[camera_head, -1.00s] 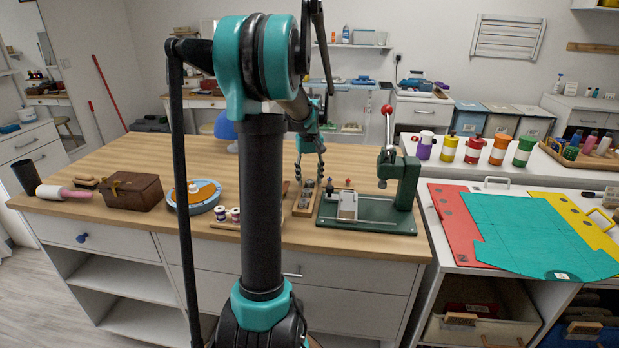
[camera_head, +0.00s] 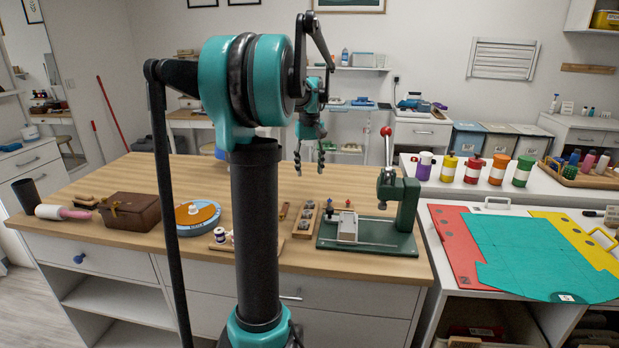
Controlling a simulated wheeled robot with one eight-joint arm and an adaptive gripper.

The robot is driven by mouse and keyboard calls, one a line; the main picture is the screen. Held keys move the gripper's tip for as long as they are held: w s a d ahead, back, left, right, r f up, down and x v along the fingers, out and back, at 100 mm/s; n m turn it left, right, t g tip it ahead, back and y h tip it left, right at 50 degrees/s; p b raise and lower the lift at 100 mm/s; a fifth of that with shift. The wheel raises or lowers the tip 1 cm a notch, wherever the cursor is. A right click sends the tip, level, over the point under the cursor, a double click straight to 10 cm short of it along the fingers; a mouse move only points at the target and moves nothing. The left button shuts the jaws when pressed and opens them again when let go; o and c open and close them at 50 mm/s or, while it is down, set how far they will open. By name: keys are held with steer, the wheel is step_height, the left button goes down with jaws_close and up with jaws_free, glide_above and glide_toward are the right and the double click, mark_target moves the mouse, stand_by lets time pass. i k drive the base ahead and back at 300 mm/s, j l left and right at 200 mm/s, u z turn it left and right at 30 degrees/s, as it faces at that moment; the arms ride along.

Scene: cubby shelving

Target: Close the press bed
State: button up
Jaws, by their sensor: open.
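A green press (camera_head: 405,205) stands on the right end of the wooden workbench. It has an upright column and a lever with a red ball knob (camera_head: 386,131). Its grey-white bed (camera_head: 347,227) sits on the left part of the green base (camera_head: 369,243), left of the press head and apart from it. A thin rail runs along the base to the right of the bed. My gripper (camera_head: 309,158) points down with its dark fingers spread, empty, above the bench and to the upper left of the press.
A wooden tray of small parts (camera_head: 306,219) lies just left of the press base. The bench's back middle is clear.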

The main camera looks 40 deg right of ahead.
mark_target(347, 222)
steer(key=k+j, duration=0.1)
steer(key=k, duration=0.4)
steer(key=k+j, duration=0.1)
steer(key=k, duration=0.4)
